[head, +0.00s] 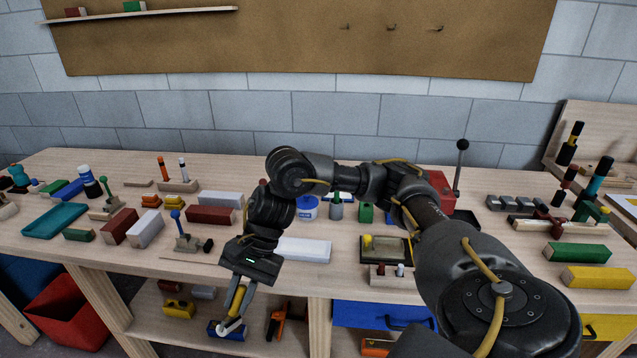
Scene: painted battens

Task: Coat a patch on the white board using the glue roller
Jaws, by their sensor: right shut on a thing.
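My right gripper (240,284) reaches across from the right and points down near the table's front edge. It is shut on a tool with a yellow part and a pale rounded end, which looks like the glue roller (231,326). The roller hangs in front of the lower shelf in the picture, left of and nearer than the white board. The white board (306,250) lies flat on the table, right of my gripper, apart from the roller; my wrist is close beside its left end. I cannot tell whether the roller carries glue. My left gripper is not in view.
A blue-and-white tub (306,208) stands behind the white board, partly hidden by my arm. Other white blocks (145,229) and red blocks lie to the left. A black-edged tray (386,248) is to the right. The lower shelf (180,326) holds yellow, blue and orange things.

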